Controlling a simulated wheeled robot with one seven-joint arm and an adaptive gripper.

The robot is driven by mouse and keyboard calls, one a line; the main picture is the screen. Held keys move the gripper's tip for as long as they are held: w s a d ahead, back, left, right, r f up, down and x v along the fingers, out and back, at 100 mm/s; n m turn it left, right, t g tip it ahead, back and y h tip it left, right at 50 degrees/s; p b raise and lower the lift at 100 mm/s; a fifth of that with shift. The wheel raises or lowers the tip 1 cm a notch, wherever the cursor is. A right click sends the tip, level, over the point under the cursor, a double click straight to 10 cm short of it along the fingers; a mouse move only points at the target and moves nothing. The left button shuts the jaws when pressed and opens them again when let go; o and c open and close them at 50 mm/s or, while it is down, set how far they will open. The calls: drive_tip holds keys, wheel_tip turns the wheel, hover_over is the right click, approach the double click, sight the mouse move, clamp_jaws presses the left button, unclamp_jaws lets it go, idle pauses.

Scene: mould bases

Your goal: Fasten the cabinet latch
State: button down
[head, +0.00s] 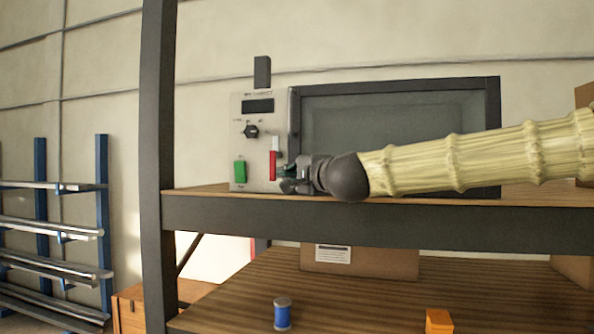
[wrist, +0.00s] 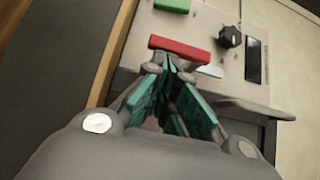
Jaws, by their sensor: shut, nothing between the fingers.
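A pale control panel (head: 240,110) stands at the left end of the upper shelf, with a dark-framed door (head: 400,85) to its right. The red latch handle (head: 273,166) is upright on the panel's lower right in the head view. In the wrist view the red handle (wrist: 180,50) lies across the picture just beyond the fingertips. A light grey plate (head: 276,144) shows above the handle. My gripper (head: 286,184) is shut and empty at the handle's lower end; its green-padded fingers (wrist: 168,66) point at the handle. I cannot tell whether they touch it.
The panel also has a green button (head: 239,171), a black knob (head: 251,132) and a dark display (head: 258,106). My arm crosses in front of the door. The shelf below holds a blue spool (head: 282,314), an orange block (head: 438,321) and a cardboard box (head: 390,262). A dark post (head: 157,160) stands left.

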drive_tip(key=shift+a+f+b, duration=0.1)
drive_tip(key=shift+f+b, duration=0.25)
drive_tip(key=shift+b, duration=0.6)
drive_tip(key=shift+r+b, duration=0.15)
drive_tip(key=shift+b, duration=0.2)
drive_tip(key=shift+a+m+t+b, duration=0.1)
drive_tip(key=shift+m+t+b, duration=0.2)
